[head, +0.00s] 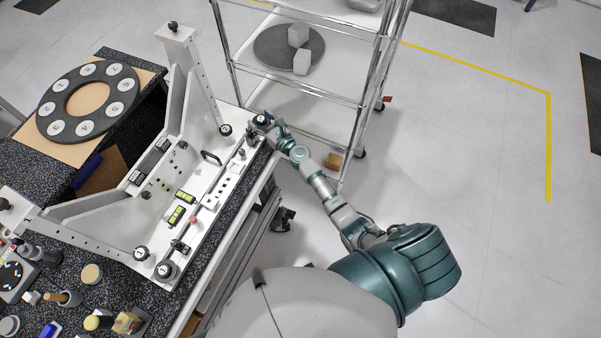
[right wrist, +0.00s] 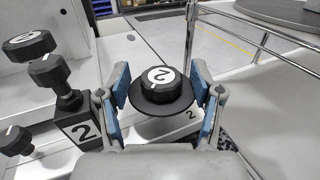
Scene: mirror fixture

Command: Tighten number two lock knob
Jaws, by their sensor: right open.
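The number two lock knob (right wrist: 160,84) is a black round knob with a wide flange and a white disc marked 2, which appears turned on its side. In the head view it (head: 261,119) sits at the far right corner of the white fixture (head: 215,190). My right gripper (right wrist: 164,98) is open, with its blue-padded fingers on either side of the knob; a small gap shows at the right finger, and contact at the left is unclear. In the head view my right gripper (head: 271,124) reaches the corner from the right. My left gripper is not in view.
Beside the left finger stands a black post (right wrist: 84,128) marked 2, with another black knob (right wrist: 49,70) on it. A wire-shelf cart (head: 300,95) stands just behind the right arm. A ring of numbered discs (head: 45,108) lies left. Floor at right is clear.

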